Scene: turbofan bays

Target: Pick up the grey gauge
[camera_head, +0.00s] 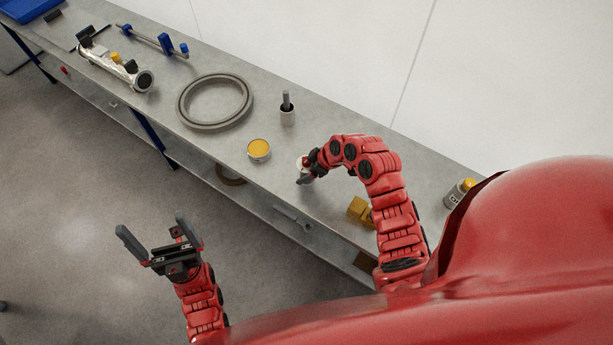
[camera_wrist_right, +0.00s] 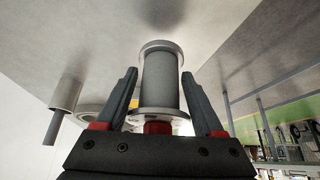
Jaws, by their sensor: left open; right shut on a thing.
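My right gripper (camera_head: 305,178) is low over the bench. In the right wrist view its two fingers (camera_wrist_right: 165,98) flank and hold a grey flanged cylinder (camera_wrist_right: 160,82), shaped like a spool with a red part at its near end. I take it to be the grey gauge. In the head view it is mostly hidden by the gripper. A dark shadow lies on the bench surface beyond its far end, and the piece looks clear of the surface. My left gripper (camera_head: 152,226) is open and empty, over the floor in front of the bench.
The bench (camera_head: 330,115) also carries a grey cylinder with a dark handle (camera_head: 287,112), a round tin with a yellow top (camera_head: 259,150), a large grey ring (camera_head: 214,101), a brass block (camera_head: 359,209) and a grey bottle (camera_head: 459,195). A shiny tube assembly (camera_head: 115,67) lies further left.

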